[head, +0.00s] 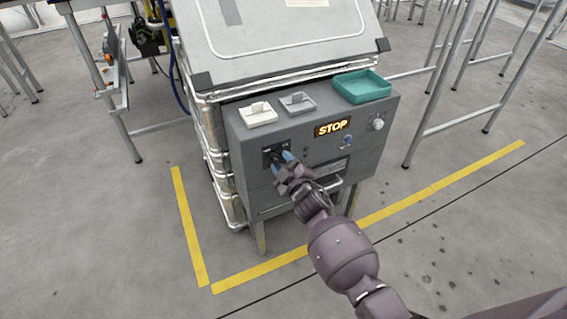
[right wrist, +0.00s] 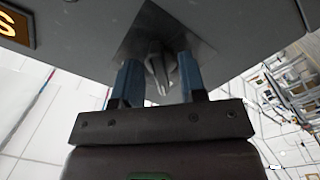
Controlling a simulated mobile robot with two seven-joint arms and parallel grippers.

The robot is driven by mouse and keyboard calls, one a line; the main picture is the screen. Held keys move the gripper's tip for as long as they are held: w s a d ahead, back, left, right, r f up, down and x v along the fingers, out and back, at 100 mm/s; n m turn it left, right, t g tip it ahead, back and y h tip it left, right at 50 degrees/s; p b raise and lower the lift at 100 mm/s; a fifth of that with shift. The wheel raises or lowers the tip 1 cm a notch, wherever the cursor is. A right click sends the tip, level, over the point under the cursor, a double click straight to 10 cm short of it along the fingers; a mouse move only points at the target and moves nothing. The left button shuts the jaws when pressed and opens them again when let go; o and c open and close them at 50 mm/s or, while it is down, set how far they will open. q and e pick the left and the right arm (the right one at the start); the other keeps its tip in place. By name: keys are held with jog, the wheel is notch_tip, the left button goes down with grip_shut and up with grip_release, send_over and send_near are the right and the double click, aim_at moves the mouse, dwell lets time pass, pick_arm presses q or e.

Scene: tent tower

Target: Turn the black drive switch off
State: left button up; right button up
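The black drive switch (head: 268,156) sits on the front of the grey control box (head: 300,194), at the left below the lit STOP sign (head: 333,127). In the right wrist view the switch shows as a dark lever (right wrist: 159,68) on a square plate (right wrist: 150,28). My right gripper (head: 281,158) is at the switch, its blue fingers (right wrist: 156,82) on either side of the lever. The fingers stand apart; I cannot tell whether either touches the lever. In the head view the fingers partly hide the switch. My left gripper is not in view.
On top of the box are a white switch block (head: 258,115), a grey one (head: 297,103) and a teal tray (head: 362,87). A pale knob (head: 377,124) and a blue switch (head: 347,142) are on the front. Yellow tape (head: 190,228) marks the clear floor around it.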

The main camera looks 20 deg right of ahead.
jog(key=shift+s+r, duration=0.1)
jog(key=shift+s, duration=0.2)
jog(key=s+p, duration=0.1)
jog(key=s, duration=0.2)
jog(key=shift+s+d+r, duration=0.1)
jog(key=shift+s+r, duration=0.05)
jog(key=shift+s, duration=0.05)
jog(key=p, duration=0.2)
send_near(282, 160)
jog(key=s, duration=0.1)
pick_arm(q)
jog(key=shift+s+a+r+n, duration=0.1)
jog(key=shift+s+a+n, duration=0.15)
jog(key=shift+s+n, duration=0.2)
pick_arm(e)
jog(key=shift+s+d+f, duration=0.1)
jog(key=shift+s+f, duration=0.2)
jog(key=shift+s+f, duration=0.1)
